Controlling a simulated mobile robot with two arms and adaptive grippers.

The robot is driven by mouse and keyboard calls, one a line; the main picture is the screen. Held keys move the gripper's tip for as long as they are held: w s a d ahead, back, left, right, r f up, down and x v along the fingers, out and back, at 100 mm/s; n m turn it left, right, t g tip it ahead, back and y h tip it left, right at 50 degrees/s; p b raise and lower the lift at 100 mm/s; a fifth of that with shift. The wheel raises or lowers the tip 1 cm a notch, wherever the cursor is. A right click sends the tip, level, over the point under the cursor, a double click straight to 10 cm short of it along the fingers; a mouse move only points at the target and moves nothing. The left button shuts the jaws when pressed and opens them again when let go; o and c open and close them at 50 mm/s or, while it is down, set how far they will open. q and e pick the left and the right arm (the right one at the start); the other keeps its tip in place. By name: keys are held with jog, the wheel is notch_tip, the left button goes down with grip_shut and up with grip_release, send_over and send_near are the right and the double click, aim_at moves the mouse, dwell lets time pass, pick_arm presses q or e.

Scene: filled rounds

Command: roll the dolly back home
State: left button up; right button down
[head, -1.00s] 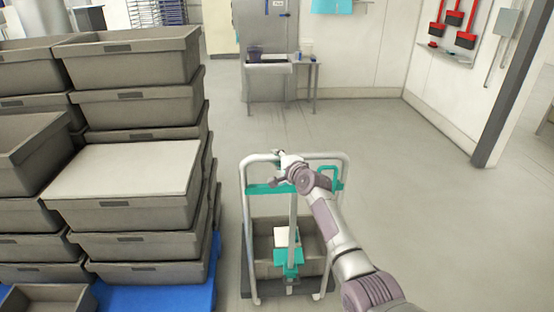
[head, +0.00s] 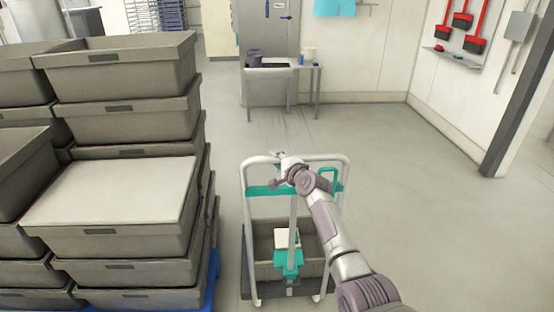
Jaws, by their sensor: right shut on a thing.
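The dolly (head: 344,215) stands on the floor in the lower middle of the head view. It has a pale metal frame with a teal crossbar, and a grey crate (head: 265,268) sits low within it. My right gripper (head: 280,158) is at the top bar of the dolly's handle and is shut on it; the fingertips are small and partly hidden by the wrist. My right arm covers part of the dolly's right side. My left gripper is not in view.
Stacked grey crates (head: 125,240) on a blue pallet (head: 212,278) stand close to the left of the dolly. A dark post (head: 515,115) rises at the right. The floor ahead and right is clear.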

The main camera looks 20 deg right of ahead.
jog(key=shift+d+r, duration=0.1)
jog(key=shift+r, duration=0.3)
jog(key=c, duration=1.2)
grip_release()
jog(key=shift+w, duration=0.1)
jog(key=shift+c, duration=0.2)
jog(key=shift+o, duration=1.2)
jog(key=shift+w+f, duration=0.1)
jog(key=shift+o, duration=0.4)
jog(key=shift+w+f, duration=0.1)
jog(key=shift+f, duration=0.1)
jog(key=shift+s, duration=0.6)
jog(key=v, duration=1.1)
